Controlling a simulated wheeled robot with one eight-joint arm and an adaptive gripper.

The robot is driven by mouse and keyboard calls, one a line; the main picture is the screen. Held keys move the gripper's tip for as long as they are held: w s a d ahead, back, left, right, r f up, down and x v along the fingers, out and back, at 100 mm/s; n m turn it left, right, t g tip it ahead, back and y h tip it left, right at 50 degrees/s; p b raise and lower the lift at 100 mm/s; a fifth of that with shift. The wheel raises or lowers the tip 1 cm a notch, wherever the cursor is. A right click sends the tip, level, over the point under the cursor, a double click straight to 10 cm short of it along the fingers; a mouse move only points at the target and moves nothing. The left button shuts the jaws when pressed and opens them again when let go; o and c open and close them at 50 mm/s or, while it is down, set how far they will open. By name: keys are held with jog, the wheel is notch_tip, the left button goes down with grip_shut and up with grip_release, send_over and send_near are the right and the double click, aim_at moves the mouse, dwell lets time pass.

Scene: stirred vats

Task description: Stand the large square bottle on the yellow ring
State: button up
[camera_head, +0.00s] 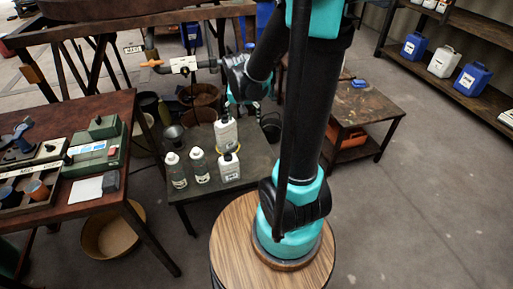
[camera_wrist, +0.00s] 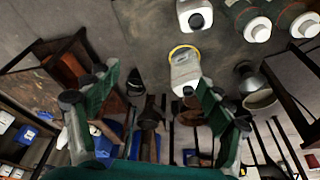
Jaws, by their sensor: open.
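The large square bottle (camera_head: 226,133), pale with a dark cap, stands upright on the low table. The yellow ring (camera_head: 237,149) shows at its base. In the wrist view the ring (camera_wrist: 183,47) curves around the far edge of the bottle's foot (camera_wrist: 185,68), so the bottle appears to stand on it; the rest of the ring is hidden by the bottle. My gripper (camera_wrist: 158,80) is open and empty, its fingers spread wide. The bottle shows between the fingers, nearer the right one, with no contact visible. In the head view my gripper (camera_head: 243,95) is above and behind the bottle.
A smaller square bottle (camera_head: 229,168) and two round bottles, one left (camera_head: 176,171) and one middle (camera_head: 199,166), stand in front on the table. A metal vessel (camera_head: 173,139) and a brown vat (camera_head: 202,97) are behind. A workbench (camera_head: 50,205) is at left.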

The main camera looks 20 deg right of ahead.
jog(key=s+f+n+t+y, duration=0.1)
jog(key=s+n, duration=0.3)
jog(key=s, duration=1.1)
jog(key=shift+s+d+f+n, duration=0.15)
jog(key=shift+f+n, duration=0.15)
jog(key=shift+f, duration=0.4)
